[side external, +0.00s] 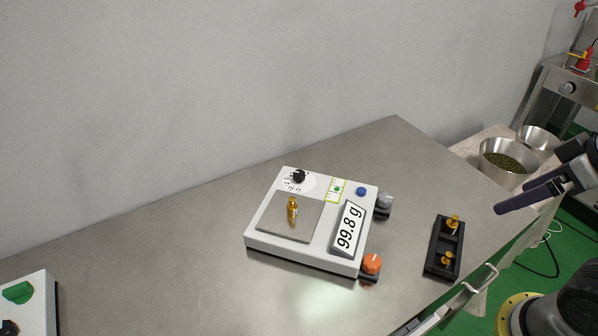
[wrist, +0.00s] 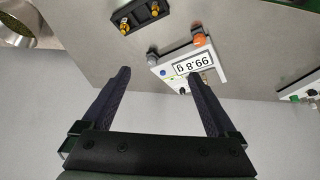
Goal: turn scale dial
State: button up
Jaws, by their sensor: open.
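A white scale (side external: 300,258) stands on the steel table, its display (side external: 348,229) reading 99.8 g. A black dial (side external: 299,176) sits on a printed round face at its back left corner. A brass weight (side external: 292,209) stands on the grey weighing plate (side external: 273,219). An orange knob (side external: 371,263) and a grey knob (side external: 385,201) are at the scale's right side. My gripper (side external: 503,208) is open and empty, to the right of the scale and apart from it.
A black holder (side external: 433,262) with two brass weights lies right of the scale. Another white device (side external: 42,290) with a green part is at the lower left. Steel bowls (side external: 505,160) stand beyond the table's right edge.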

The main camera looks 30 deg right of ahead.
jog(key=shift+c, duration=1.2)
jog(key=shift+s+f+n, duration=0.1)
jog(key=shift+n, duration=0.5)
jog(key=shift+c, duration=0.3)
jog(key=w+a+r+n+y, duration=0.2)
jog(key=w+a+r+n, duration=0.1)
jog(key=w+r+n, duration=0.7)
jog(key=n+g+y, duration=0.3)
jog(key=n+g, duration=0.2)
jog(key=n, duration=0.1)
send_over(299, 173)
jog(key=d, duration=0.6)
notch_tip(299, 173, down, 19)
jog(key=x, duration=1.3)
jog(key=shift+s+f, duration=0.3)
